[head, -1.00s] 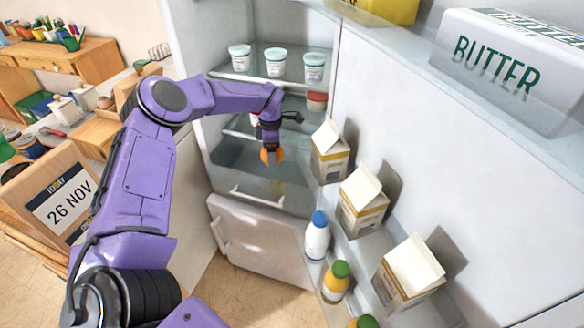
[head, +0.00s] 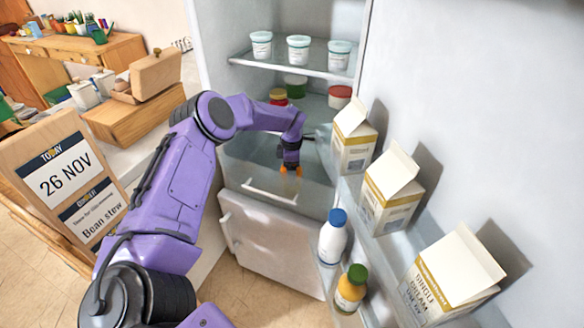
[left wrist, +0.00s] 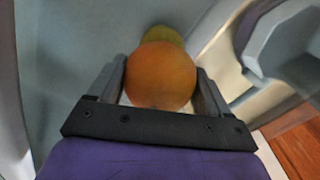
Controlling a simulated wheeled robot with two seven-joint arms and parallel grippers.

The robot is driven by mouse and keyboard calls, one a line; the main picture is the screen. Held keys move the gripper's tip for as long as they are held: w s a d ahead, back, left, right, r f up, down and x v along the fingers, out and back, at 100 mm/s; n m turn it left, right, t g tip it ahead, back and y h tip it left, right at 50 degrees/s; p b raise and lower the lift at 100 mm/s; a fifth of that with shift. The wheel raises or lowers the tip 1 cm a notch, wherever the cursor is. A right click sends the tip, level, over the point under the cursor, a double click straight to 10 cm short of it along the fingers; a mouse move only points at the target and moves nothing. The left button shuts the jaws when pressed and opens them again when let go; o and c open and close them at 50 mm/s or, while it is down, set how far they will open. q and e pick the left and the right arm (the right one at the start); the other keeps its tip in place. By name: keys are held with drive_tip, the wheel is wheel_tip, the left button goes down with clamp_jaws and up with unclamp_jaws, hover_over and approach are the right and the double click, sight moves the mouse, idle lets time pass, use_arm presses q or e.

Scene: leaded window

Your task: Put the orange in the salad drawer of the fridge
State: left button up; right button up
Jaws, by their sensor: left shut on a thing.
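My left gripper (head: 291,169) is shut on the orange (left wrist: 160,76), which sits between its two fingers in the left wrist view. In the head view only bits of orange show below the fingers. The gripper points down inside the lower fridge, over the clear salad drawer (head: 268,190) with its pale handle bar. I cannot tell whether the orange is inside the drawer or above it. A yellow-green round thing (left wrist: 164,35) lies just beyond the orange in the left wrist view. My right gripper is not in view.
White tubs (head: 298,48) stand on the upper glass shelf (head: 290,67), with jars (head: 296,86) below. The open door at right holds cartons (head: 390,190), a blue-capped bottle (head: 333,238) and a green-capped bottle (head: 351,289). A closed lower door (head: 270,245) is below the drawer.

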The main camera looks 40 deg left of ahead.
use_arm(q)
drive_tip(key=shift+f, duration=0.2)
drive_tip(key=shift+f+b, duration=0.35)
drive_tip(key=shift+b, duration=0.3)
drive_tip(key=o, duration=1.2)
drive_tip(key=shift+r+p, duration=0.95)
drive_tip(key=shift+p, duration=0.1)
wheel_tip(320, 180, up, 11)
drive_tip(key=shift+r+b, duration=0.15)
drive_tip(key=shift+b, duration=0.75)
